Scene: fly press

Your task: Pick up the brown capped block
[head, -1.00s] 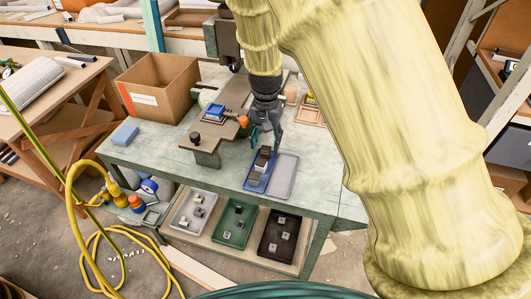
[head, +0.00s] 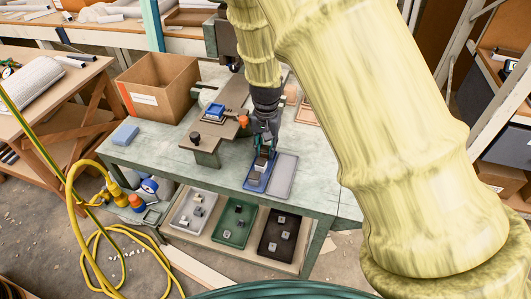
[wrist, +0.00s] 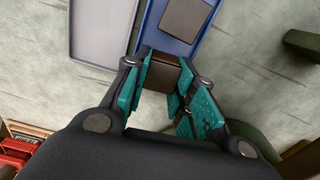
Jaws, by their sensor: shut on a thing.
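The brown capped block (wrist: 164,77) sits between the teal finger pads of my gripper (wrist: 160,95) in the wrist view. The pads close on it from both sides and hide part of it. In the head view my gripper (head: 264,152) points down over the blue tray (head: 270,178); the held block is mostly hidden there. The blue tray also shows in the wrist view (wrist: 168,43). Another block with a dark grey-brown top (wrist: 187,17) stands in that tray, apart from the fingers. I cannot tell whether the held block still touches the tray.
An empty grey tray (head: 284,176) lies beside the blue tray. The fly press (head: 208,150) stands left of my gripper. Trays of metal parts (head: 232,224) lie on the lower shelf.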

